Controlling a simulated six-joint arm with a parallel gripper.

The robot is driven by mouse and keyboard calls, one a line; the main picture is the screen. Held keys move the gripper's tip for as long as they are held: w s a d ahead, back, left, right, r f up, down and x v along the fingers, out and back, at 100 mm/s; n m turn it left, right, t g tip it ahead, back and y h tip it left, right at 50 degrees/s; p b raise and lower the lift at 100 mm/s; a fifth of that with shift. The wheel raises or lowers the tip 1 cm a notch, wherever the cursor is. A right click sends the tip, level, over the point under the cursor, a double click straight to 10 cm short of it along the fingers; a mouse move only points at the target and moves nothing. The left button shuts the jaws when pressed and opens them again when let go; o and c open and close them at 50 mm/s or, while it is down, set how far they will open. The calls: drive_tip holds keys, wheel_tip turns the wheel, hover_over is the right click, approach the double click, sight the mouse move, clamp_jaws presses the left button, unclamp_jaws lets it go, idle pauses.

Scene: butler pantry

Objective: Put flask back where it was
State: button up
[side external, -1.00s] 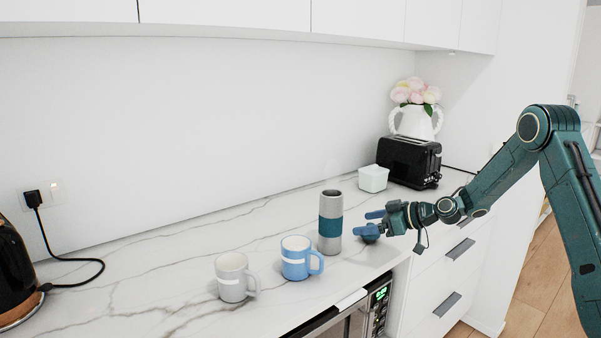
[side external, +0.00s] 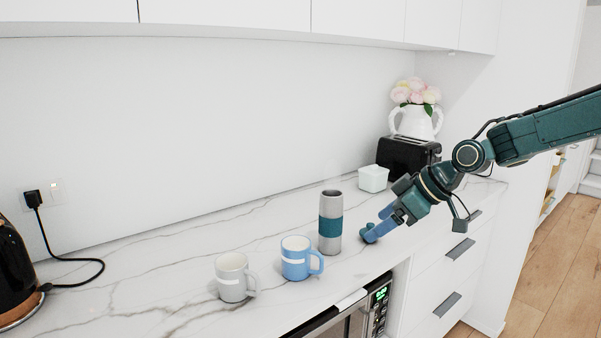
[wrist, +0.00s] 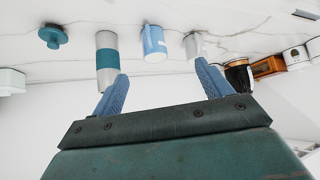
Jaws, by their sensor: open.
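The flask (side external: 331,227) is a grey cylinder with a teal band. It stands upright on the marble counter, right of the blue mug, with its dark top uncovered. It also shows in the wrist view (wrist: 106,58), where the scene appears upside down. A small teal lid (wrist: 53,36) lies on the counter apart from the flask; in the side view it shows beside my finger, partly hidden. My gripper (side external: 377,222) is open and empty, to the right of the flask and pointing down-left. Its two blue fingers (wrist: 161,72) are spread in the wrist view.
A blue mug (side external: 296,260) and a grey mug (side external: 232,277) stand left of the flask. A white box (side external: 373,179), black toaster (side external: 405,155) and flower vase (side external: 413,123) stand behind. A black kettle (side external: 12,270) is far left. The counter behind the mugs is clear.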

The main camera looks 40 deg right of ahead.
drive_tip(key=s+r+m+g+h, duration=0.1)
drive_tip(key=s+m, duration=0.1)
drive_tip(key=s, duration=0.9)
drive_tip(key=s+a+r+m+g+h, duration=0.1)
drive_tip(key=s+m+h, duration=0.1)
drive_tip(key=s, duration=1)
drive_tip(key=shift+s+a+m, duration=0.25)
drive_tip(key=shift+a+m, duration=0.05)
drive_tip(key=shift+m, duration=0.1)
